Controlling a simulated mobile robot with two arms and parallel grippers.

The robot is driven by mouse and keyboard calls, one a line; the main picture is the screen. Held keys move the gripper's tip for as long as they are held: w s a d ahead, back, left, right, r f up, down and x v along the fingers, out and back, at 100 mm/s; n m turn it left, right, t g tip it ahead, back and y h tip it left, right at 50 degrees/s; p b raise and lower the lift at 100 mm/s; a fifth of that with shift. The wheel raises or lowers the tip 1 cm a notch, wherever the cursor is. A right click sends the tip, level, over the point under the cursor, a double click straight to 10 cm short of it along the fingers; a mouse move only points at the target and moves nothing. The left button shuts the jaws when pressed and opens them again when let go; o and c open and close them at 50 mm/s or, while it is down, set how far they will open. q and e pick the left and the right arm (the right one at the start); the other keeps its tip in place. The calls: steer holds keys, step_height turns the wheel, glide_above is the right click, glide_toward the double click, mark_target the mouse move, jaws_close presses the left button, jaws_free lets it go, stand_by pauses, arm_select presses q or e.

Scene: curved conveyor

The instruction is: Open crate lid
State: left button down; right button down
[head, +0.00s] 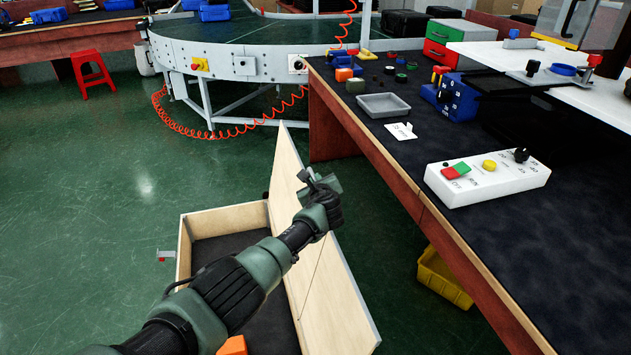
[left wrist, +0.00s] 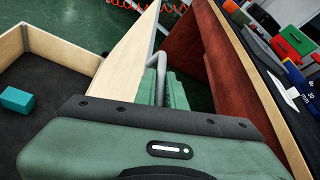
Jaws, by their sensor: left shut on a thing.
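A wooden crate (head: 222,218) with a dark lining stands on the floor, with its lid (head: 330,285) swung up and tilted back toward the bench. The lid also shows in the left wrist view (left wrist: 125,62). My left gripper (head: 322,183) is at the lid's upper edge. It is shut on a grey metal handle (left wrist: 158,78), which shows between the green fingers in the left wrist view. My arm hides part of the crate and lid. My right gripper is in neither view.
A dark-topped workbench (head: 470,240) stands close to the right of the lid. An orange object (head: 233,346) and a teal block (left wrist: 17,100) are in the crate. A yellow bin (head: 440,280) is under the bench.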

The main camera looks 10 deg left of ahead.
arm_select(q)
steer(key=shift+a+f, duration=0.1)
steer(key=shift+a, duration=0.05)
steer(key=c, duration=1.5)
jaws_free()
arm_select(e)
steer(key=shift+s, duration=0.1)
